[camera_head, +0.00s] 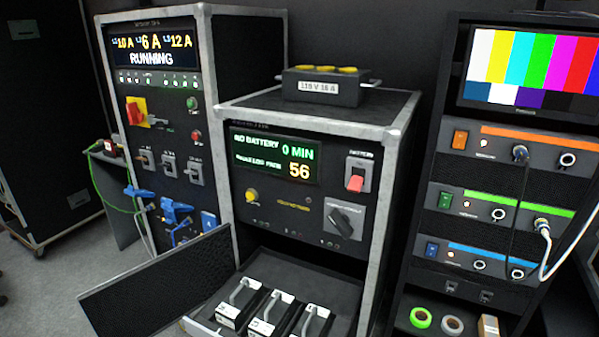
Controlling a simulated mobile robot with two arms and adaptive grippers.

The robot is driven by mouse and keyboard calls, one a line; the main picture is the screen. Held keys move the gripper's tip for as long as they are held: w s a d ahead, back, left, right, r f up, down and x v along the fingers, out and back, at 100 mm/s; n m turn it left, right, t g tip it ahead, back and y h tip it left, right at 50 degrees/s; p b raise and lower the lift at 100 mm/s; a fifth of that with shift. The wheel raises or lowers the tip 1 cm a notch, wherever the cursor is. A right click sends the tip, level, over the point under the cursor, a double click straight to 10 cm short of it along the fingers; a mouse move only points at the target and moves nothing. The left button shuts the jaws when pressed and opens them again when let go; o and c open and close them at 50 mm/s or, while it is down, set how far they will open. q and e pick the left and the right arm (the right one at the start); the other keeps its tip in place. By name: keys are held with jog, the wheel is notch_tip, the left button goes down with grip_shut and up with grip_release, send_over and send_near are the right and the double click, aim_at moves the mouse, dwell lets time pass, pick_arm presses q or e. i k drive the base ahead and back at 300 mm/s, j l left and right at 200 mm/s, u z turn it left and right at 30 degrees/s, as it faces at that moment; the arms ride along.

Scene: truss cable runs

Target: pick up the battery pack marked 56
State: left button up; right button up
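Three dark battery packs with grey handles and white labels stand in a row in the low open bay of the middle cabinet: a left pack (240,303), a middle pack (272,314) and a right pack (314,322). The marks on their labels are too small to read, so I cannot tell which is 56. The cabinet's display (273,158) reads "NO BATTERY 0 MIN" with a yellow 56 below. Neither of my grippers is in view.
A black hinged flap (155,285) stands open left of the bay. A box with yellow-topped sockets (321,85) sits on the cabinet (385,100). A power rack (160,130) with blue plugs stands left. A rack (490,200) with cables and tape rolls (421,317) stands right.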

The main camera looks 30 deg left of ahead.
aim_at(238, 306)
jog(key=u, duration=1.1)
